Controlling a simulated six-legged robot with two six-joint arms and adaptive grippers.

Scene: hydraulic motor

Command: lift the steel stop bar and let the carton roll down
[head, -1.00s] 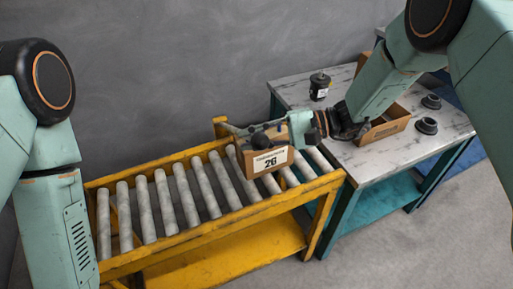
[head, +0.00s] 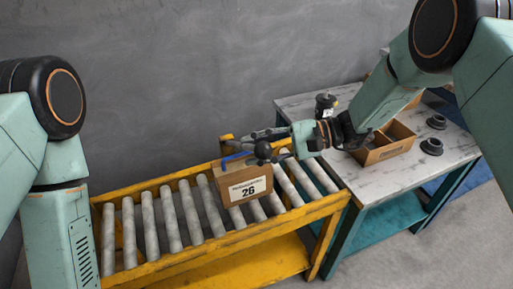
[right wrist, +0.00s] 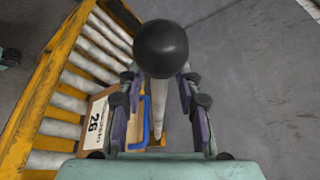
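The brown carton (head: 243,190) marked 26 sits on the rollers near the right end of the conveyor; it also shows at the left in the right wrist view (right wrist: 95,122). A black ball knob (head: 263,150) is at my right gripper (head: 270,140). In the right wrist view the knob (right wrist: 160,48) tops a pale rod, which I take for the steel stop bar (right wrist: 158,105). The fingers stand apart on both sides of the rod, near the knob; whether they grip it is unclear. My left gripper is not in view.
The yellow roller conveyor (head: 130,266) has free rollers left of the carton. A marble-topped table (head: 375,180) at right carries an open cardboard box (head: 385,150), a black jar (head: 326,105) and two dark round parts (head: 432,146). A blue strip (right wrist: 146,118) shows beside the rod.

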